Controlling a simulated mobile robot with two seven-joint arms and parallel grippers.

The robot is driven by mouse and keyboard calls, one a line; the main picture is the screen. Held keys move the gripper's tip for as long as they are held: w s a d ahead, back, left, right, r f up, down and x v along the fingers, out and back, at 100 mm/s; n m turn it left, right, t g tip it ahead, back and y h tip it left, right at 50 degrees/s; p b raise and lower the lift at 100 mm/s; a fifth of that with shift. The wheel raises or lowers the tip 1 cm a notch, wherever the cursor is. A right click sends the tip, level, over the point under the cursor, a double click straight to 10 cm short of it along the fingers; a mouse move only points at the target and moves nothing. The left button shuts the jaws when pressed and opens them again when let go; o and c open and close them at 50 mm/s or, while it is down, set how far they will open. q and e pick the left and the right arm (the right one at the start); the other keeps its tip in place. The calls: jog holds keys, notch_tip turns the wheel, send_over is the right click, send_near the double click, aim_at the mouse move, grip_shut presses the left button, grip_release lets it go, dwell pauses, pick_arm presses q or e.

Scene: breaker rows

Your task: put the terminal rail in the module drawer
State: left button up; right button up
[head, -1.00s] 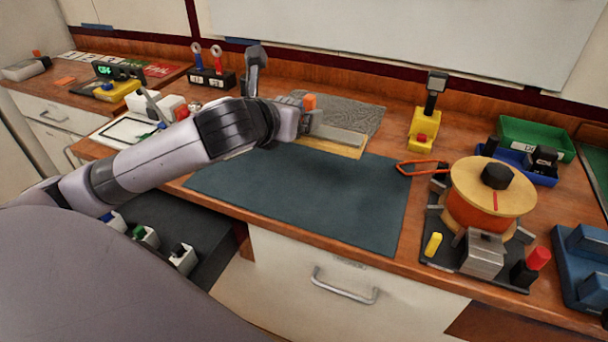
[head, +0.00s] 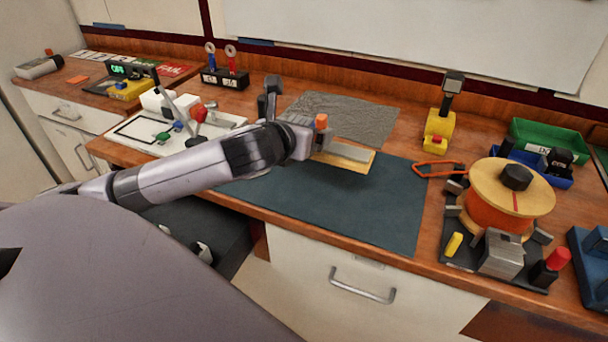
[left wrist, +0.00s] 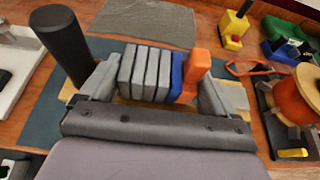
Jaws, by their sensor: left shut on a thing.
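The terminal rail (left wrist: 150,75) is a row of several grey blocks with a blue and an orange block at one end, on a yellowish base. My left gripper (left wrist: 158,88) is shut on it, with a grey finger at each end. In the head view the rail (head: 321,121) shows mainly its orange block and yellow base, held above the back part of the dark mat. A dark open drawer (head: 232,222), which looks like the module drawer, lies below the bench front at left, with small white modules in it. My arm and body hide much of it. My right gripper is not in view.
The dark mat (head: 350,210) is clear. A shut drawer with a handle (head: 363,286) is below it. A wire spool (head: 510,195) and orange-handled tool (head: 438,170) stand right. A white tray (head: 135,132) lies left, a grey sheet (head: 350,115) behind.

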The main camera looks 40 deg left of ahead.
pick_arm(q)
notch_tip(320, 180, down, 11)
jog(key=shift+f, duration=0.1)
dwell(0.3)
jog(key=o, duration=1.3)
jog(key=shift+f, duration=0.2)
